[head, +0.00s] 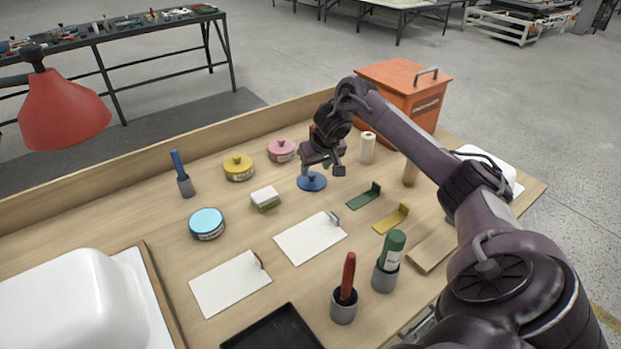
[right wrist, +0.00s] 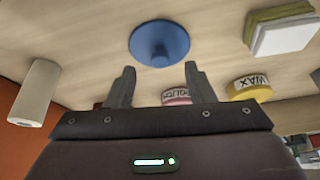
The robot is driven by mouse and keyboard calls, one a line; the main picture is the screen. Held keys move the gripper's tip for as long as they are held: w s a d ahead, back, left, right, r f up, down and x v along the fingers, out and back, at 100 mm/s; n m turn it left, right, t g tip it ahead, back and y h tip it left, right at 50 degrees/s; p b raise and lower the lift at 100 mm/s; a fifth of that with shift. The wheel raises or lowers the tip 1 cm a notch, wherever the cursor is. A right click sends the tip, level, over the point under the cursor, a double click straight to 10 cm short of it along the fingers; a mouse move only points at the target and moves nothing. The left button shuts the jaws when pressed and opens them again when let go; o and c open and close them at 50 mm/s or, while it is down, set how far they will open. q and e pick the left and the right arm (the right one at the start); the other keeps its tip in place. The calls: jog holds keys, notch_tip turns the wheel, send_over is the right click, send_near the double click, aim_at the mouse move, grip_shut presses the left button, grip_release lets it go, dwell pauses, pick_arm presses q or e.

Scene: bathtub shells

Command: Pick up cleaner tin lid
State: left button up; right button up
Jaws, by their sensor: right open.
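The blue lid (head: 312,182) is a round disc with a central knob, lying on the table. It also shows in the right wrist view (right wrist: 160,43), just beyond my fingertips. My right gripper (head: 324,168) is open and empty, above and close to the lid; its two fingers (right wrist: 159,70) are apart and the lid is not between them. A light-blue round tin (head: 207,224) without a knobbed lid stands at the left middle of the table; its label is too small to read. My left gripper is not in view.
A white and green block (head: 265,198) lies nearby. A cream cylinder (head: 367,148) and an orange bin (head: 405,90) stand behind. White cards (head: 310,238) lie in front.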

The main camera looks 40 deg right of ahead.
aim_at(312, 174)
jog(key=x, duration=0.4)
jog(key=shift+w+f, duration=0.1)
jog(key=shift+w, duration=0.15)
jog(key=c, duration=0.6)
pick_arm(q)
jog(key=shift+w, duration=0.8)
pick_arm(e)
grip_shut()
